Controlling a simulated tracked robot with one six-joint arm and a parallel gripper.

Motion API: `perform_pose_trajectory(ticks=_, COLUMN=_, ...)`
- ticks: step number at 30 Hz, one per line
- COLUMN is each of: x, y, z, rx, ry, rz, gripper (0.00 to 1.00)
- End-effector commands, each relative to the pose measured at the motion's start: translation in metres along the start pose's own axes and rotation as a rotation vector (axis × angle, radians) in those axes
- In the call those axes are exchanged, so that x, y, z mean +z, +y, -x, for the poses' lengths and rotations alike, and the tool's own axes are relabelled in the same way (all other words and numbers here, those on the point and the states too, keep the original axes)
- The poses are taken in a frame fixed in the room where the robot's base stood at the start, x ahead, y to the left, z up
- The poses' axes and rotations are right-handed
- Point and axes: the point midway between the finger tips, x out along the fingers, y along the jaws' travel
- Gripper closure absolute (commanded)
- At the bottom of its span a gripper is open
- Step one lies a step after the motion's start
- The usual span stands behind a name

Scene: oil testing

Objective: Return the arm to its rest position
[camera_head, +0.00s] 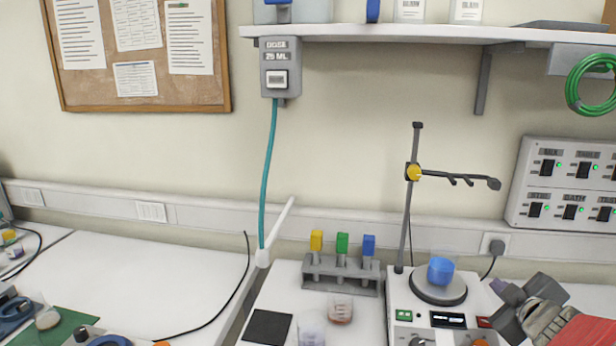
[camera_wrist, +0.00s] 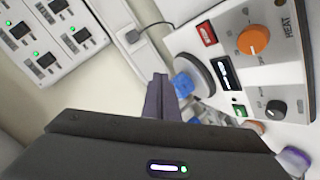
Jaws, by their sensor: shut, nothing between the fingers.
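My gripper (camera_head: 506,292) is at the lower right of the head view, beside the hotplate. In the wrist view its two dark fingers (camera_wrist: 158,92) are together, shut and empty. The arm behind it leaves the picture at the lower right edge. A beaker of blue liquid (camera_head: 440,271) stands on the hotplate's round plate (camera_head: 424,293), just left of the gripper. The wrist view shows the blue beaker (camera_wrist: 183,84) close to the fingertips; I cannot tell the exact gap.
The hotplate (camera_head: 408,325) carries a stand with a clamp (camera_head: 415,172). A rack (camera_head: 340,281) with yellow, green and blue items, a red-bottomed beaker (camera_head: 340,311) and a dark mat (camera_head: 267,327) are left of it. A switch panel (camera_head: 568,185) is on the right wall.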

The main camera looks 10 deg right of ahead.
Motion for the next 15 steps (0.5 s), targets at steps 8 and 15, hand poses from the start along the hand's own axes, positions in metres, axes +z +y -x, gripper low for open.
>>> perform_pose_trajectory(ticks=8, x=-0.04, y=-0.012, z=0.029, rx=0.066, ry=-0.124, rz=-0.154, gripper=1.0)
perform_pose_trajectory(ticks=15, x=-0.061, y=-0.054, z=0.066, rx=0.02, ry=-0.231, rz=-0.319, gripper=1.0)
